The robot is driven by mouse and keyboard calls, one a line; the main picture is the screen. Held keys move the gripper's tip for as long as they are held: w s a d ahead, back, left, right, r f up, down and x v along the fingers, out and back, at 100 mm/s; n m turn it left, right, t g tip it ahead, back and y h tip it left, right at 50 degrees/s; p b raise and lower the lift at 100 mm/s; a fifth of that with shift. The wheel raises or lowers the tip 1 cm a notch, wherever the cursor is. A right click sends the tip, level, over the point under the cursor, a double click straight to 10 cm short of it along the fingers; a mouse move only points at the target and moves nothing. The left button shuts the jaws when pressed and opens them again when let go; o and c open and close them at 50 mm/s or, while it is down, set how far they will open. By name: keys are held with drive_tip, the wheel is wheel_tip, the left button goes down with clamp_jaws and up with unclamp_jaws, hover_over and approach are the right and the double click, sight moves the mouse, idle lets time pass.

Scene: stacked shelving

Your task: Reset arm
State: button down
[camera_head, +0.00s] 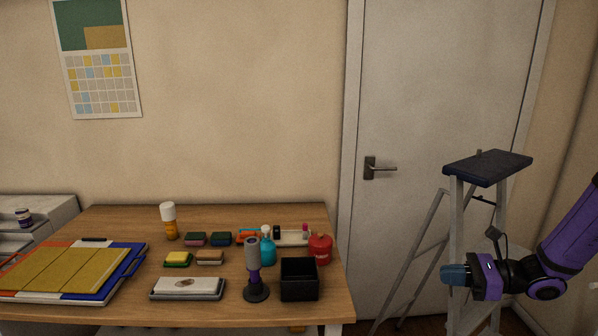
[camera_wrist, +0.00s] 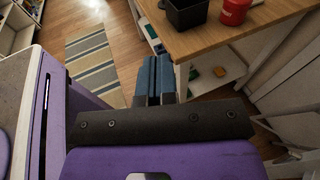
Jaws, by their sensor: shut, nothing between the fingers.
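My gripper (camera_head: 456,275) is at the right of the head view, at the end of my purple arm, in front of the stepladder. Its blue fingers point left and are shut with nothing between them. In the wrist view the two blue fingers (camera_wrist: 155,80) lie side by side in the middle. My gripper is off the right side of the wooden table (camera_head: 120,225) and touches nothing that I can see.
A stepladder (camera_head: 487,168) stands behind my arm, before a white door (camera_head: 430,110). The table holds a black box (camera_head: 299,280), red canister (camera_head: 320,250), blue bottle (camera_head: 267,250), sponges and folders (camera_head: 70,270). In the wrist view, a striped rug (camera_wrist: 92,62) lies on open floor.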

drive_tip(key=s+a+r+n+h, duration=0.3)
drive_tip(key=s+r+n+h, duration=1.2)
drive_tip(key=s+r+n, duration=0.6)
drive_tip(key=v, duration=0.3)
drive_tip(key=shift+r, duration=0.4)
drive_tip(key=shift+a, duration=0.15)
